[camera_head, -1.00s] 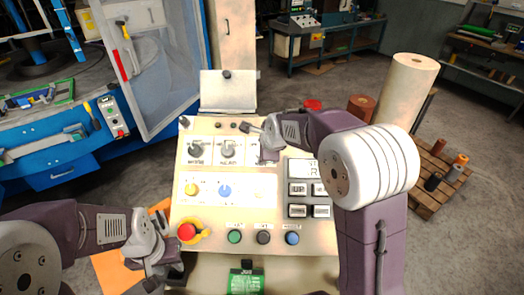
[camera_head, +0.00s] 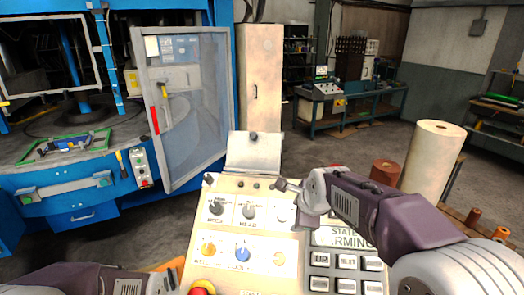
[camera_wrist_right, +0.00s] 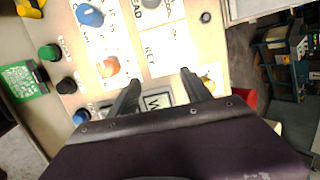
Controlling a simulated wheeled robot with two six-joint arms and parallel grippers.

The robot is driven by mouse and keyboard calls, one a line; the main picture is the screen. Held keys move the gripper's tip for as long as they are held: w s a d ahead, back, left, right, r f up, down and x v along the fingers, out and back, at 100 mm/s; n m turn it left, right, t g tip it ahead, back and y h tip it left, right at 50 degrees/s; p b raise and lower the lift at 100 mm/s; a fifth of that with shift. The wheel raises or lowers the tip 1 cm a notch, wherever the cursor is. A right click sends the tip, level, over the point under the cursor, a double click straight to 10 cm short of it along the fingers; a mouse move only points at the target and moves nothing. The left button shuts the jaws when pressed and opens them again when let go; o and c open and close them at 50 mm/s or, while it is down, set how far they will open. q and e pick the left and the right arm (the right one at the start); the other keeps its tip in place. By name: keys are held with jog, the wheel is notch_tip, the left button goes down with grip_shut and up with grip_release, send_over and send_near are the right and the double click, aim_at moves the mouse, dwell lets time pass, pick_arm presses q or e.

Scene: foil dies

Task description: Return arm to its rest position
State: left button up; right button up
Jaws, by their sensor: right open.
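My right gripper (camera_head: 284,188) hangs over the upper right of the slanted control panel (camera_head: 215,264) in the head view. In the right wrist view its two fingers (camera_wrist_right: 160,82) stand apart with nothing between them. Below them are the beige panel face and part of a small display (camera_wrist_right: 158,101). I cannot tell whether the gripper touches the panel. My left arm enters at the lower left in the head view. Its gripper (camera_head: 166,284) is at the bottom edge, partly cut off, and its jaws cannot be made out.
A blue machine with an open clear door (camera_head: 188,110) stands left. A pale roll (camera_head: 433,165) stands right. Floor shows behind the panel.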

jog(key=s+d+f+n+g, duration=0.1)
jog(key=s+f+n, duration=0.1)
jog(key=s+f, duration=0.2)
jog(key=s+d+f+n+g, duration=0.1)
jog(key=s+f+n, duration=0.1)
jog(key=s+f, duration=0.2)
jog(key=s+d+f+n+g, duration=0.1)
jog(key=s+f+n+g, duration=0.1)
jog(key=s+f, duration=0.3)
jog(key=shift+d+n+h, duration=0.2)
jog(key=shift+n+h, duration=0.1)
jog(key=shift+n, duration=0.1)
jog(key=s+f+n+g, duration=0.1)
jog(key=s+f+n, duration=0.4)
jog(key=n, duration=0.8)
jog(key=s, duration=0.3)
jog(key=shift+d+g, duration=0.15)
jog(key=shift+g, duration=0.25)
jog(key=shift+s, duration=0.1)
